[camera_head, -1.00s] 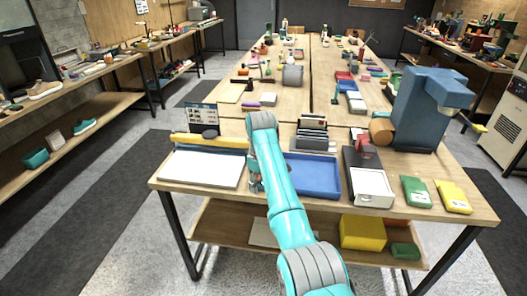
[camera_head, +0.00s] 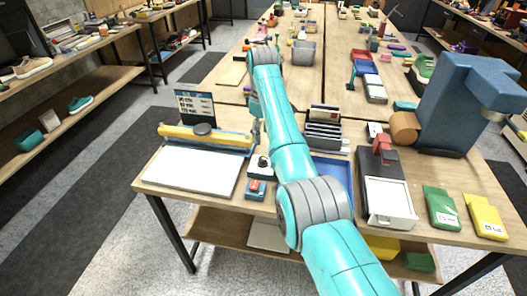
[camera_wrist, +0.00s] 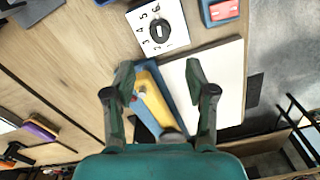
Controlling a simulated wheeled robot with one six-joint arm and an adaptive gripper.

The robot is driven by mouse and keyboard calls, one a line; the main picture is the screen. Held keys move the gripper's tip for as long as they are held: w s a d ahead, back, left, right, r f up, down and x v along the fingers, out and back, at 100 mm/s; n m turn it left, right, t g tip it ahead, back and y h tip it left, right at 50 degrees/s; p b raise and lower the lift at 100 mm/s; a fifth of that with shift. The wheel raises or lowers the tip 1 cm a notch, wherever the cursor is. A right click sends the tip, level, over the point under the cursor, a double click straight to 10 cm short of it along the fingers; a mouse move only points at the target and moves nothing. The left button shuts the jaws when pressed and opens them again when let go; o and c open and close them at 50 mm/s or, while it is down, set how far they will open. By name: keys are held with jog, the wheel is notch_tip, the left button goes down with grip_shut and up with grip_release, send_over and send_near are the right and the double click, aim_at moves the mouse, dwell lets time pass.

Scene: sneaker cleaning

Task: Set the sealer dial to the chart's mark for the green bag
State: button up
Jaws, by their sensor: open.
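The sealer (camera_head: 222,140), with a yellow bar and white plate, stands at the table's left front. The chart (camera_head: 194,106) stands behind it; its lines are too small to read. The dial (camera_head: 260,163) is right of the sealer. In the wrist view the dial (camera_wrist: 158,33) is a black knob on a white numbered face; I cannot tell its setting for sure. My gripper (camera_wrist: 159,76) is open and empty over the sealer's yellow bar, with the dial beyond the fingertips. In the head view my arm partly hides the gripper. The green bag (camera_head: 441,208) lies at the right front.
A red switch (camera_head: 256,187) sits in front of the dial. A blue tray (camera_head: 335,172) is partly behind my arm. A yellow bag (camera_head: 485,215) lies beside the green one. A big blue machine (camera_head: 455,105) stands at the right. A black rack (camera_head: 324,132) is behind the tray.

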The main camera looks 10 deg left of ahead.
aim_at(262, 158)
notch_tip(262, 158, down, 10)
jog(key=shift+s+f, duration=0.1)
jog(key=shift+f, duration=0.05)
dwell(0.3)
grip_shut()
